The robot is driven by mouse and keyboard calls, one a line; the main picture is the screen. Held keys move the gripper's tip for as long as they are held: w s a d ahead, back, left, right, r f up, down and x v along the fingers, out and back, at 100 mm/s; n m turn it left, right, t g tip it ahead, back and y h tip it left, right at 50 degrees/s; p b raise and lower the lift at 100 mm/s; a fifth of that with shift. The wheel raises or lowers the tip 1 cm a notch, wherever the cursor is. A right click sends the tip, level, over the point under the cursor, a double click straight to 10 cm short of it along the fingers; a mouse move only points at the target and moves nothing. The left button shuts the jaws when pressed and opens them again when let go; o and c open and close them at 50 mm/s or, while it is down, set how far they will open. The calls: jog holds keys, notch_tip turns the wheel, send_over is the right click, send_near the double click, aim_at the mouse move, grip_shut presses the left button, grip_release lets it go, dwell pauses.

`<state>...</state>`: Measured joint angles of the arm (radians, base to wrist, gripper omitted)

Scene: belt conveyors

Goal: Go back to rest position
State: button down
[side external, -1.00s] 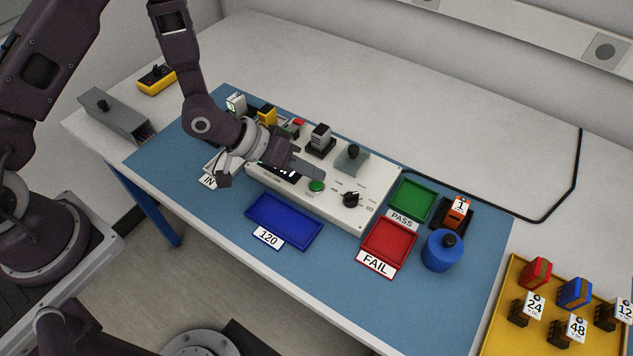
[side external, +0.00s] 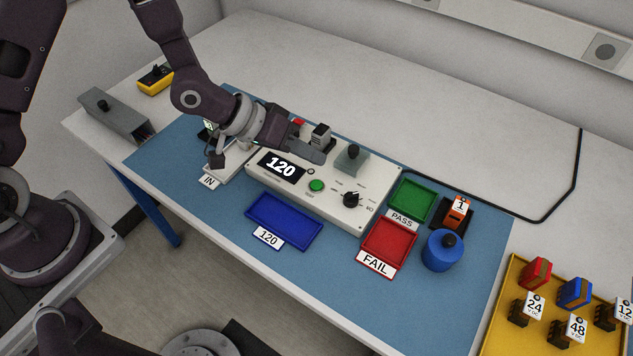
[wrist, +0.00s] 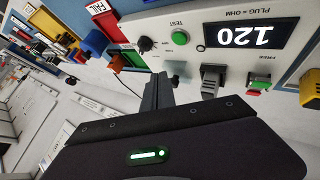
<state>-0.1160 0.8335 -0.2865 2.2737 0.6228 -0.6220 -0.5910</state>
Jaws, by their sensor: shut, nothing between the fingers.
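My gripper (side external: 318,156) is shut and empty. It hovers above the back part of the white test panel (side external: 327,206), left of the grey lever block (side external: 351,158). In the wrist view my gripper (wrist: 158,92) shows as two dark fingers closed together. The panel's display (side external: 281,167) reads 120, and it also shows in the wrist view (wrist: 243,36) upside down. The green button (side external: 316,186) and the black knob (side external: 351,200) are uncovered in front of the gripper. My wrist hides part of the panel's back left side.
A blue tray (side external: 284,220) labelled 120, a red FAIL tray (side external: 389,241) and a green PASS tray (side external: 411,199) lie on the blue mat. A blue cylinder (side external: 441,252) stands at right. A yellow tray (side external: 507,285) holds several numbered parts.

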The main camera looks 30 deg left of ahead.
jog(key=s+a+r+y, duration=0.4)
jog(key=a+r+y, duration=0.2)
jog(key=a+r, duration=0.75)
jog(key=s+r, duration=0.4)
jog(key=s, duration=0.6)
jog(key=s+a+r, duration=0.1)
jog(key=s+r, duration=0.4)
jog(key=s, duration=0.5)
jog(key=shift+n+g+y, duration=0.3)
jog(key=shift+y, duration=0.1)
